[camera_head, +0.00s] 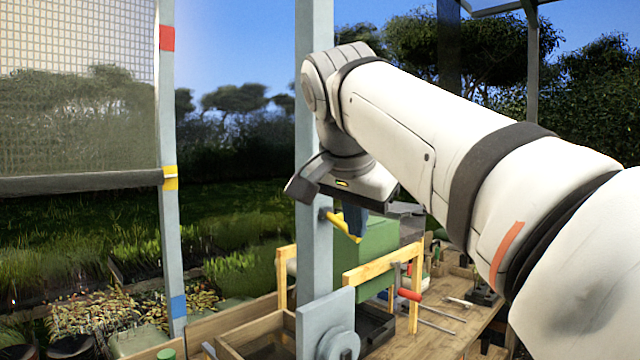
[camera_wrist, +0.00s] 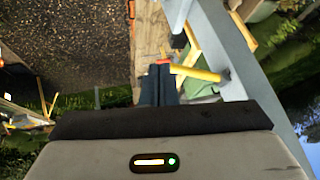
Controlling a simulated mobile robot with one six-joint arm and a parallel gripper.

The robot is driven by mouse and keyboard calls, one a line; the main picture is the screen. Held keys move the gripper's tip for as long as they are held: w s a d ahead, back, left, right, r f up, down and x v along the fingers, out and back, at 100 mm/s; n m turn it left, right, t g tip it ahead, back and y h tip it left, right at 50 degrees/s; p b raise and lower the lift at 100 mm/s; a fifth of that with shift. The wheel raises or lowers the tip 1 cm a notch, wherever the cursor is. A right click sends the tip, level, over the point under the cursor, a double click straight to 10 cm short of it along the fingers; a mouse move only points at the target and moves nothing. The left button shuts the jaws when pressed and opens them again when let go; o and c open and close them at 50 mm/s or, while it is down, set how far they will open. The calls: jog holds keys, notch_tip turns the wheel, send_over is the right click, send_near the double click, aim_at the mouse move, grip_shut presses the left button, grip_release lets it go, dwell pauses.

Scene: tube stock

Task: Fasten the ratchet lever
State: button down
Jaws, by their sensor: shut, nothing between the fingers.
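The ratchet lever (camera_head: 341,225) is a yellow bar that sticks out from the pale blue-grey post (camera_head: 312,130), sloping down to the right.
A second post (camera_head: 170,240) with red, yellow and blue bands stands at left beside a mesh screen (camera_head: 80,130) with a dark bottom bar. Below are a wooden workbench (camera_head: 430,335) with tools, a green box (camera_head: 378,240) and a wooden frame (camera_head: 385,264).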

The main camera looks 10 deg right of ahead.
notch_tip(320, 180, up, 11)
jog(key=s+m+t+p, duration=0.1)
jog(key=m+p, duration=0.1)
jog(key=m, duration=0.1)
send_over(341, 226)
jog(key=s+d, duration=0.3)
notch_tip(341, 226, down, 7)
jog(key=shift+h, duration=0.3)
jog(key=f, duration=0.1)
jog(key=a+f, duration=0.2)
jog(key=f, duration=0.1)
jog(key=shift+w, duration=0.2)
jog(key=shift+d, duration=0.1)
notch_tip(341, 226, down, 2)
jog(key=t+b, duration=0.1)
jog(key=b, duration=0.3)
jog(key=m+t+y+b, duration=0.1)
jog(key=t+b, duration=0.1)
jog(key=b, duration=0.3)
jog(key=shift+f+m+y, duration=0.25)
jog(key=shift+m+y, duration=0.05)
jog(key=shift+r, duration=0.2)
